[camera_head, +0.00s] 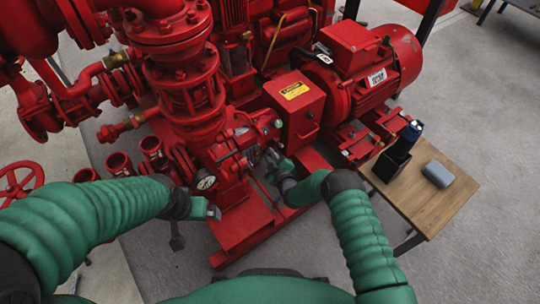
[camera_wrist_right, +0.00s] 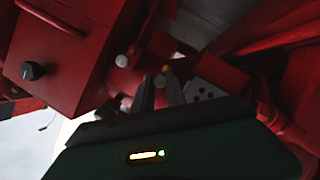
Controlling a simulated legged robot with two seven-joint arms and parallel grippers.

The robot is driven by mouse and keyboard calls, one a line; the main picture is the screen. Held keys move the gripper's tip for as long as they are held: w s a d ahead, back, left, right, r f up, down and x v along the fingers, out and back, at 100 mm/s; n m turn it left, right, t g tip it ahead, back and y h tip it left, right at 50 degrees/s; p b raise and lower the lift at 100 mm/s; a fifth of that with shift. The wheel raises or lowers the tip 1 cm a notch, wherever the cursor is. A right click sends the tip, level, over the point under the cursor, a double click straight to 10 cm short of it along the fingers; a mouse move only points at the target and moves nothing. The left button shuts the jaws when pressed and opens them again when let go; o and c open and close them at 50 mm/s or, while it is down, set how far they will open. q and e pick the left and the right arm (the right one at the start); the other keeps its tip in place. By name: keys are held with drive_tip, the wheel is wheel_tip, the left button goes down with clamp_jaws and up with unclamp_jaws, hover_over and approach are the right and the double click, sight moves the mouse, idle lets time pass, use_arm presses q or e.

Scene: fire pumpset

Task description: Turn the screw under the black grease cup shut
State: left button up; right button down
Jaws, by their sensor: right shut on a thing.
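My right gripper (camera_head: 270,158) reaches in at the pump's bearing housing, below the red box with the yellow label. In the right wrist view its two dark fingers (camera_wrist_right: 158,92) are close together, shut on the screw, which is mostly hidden between them. A small brass-coloured tip (camera_wrist_right: 166,69) shows at the fingertips. I cannot clearly make out the black grease cup in either view. My left gripper (camera_head: 212,212) hangs in front of the pump near the gauge, apart from it; I cannot tell whether it is open.
A round gauge (camera_head: 206,183) sits left of my right gripper. A red box with a yellow label (camera_head: 295,101) and a red motor (camera_head: 375,65) stand behind. A wooden table (camera_head: 448,205) at right bears a black holder (camera_head: 391,163) and a grey-blue block (camera_head: 437,174). A black knob (camera_wrist_right: 33,71) shows on a red box.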

drive_tip(key=shift+w+d+f+m+g+y+b, duration=0.15)
drive_tip(key=shift+m+g+y+b, duration=0.75)
drive_tip(key=shift+m+b, duration=1.05)
drive_tip(key=shift+d+m+g+y+b, duration=0.2)
drive_tip(key=shift+m+g+y+b, duration=0.35)
drive_tip(key=shift+m+y+b, duration=1.05)
drive_tip(key=shift+w+d+f+m+g+y+b, duration=0.15)
drive_tip(key=shift+m+g+y+b, duration=0.6)
drive_tip(key=shift+m+b, duration=1.55)
drive_tip(key=shift+s+r, duration=0.1)
drive_tip(key=c, duration=1.3)
unclamp_jaws()
drive_tip(key=shift+c, duration=0.2)
drive_tip(key=shift+r, duration=0.15)
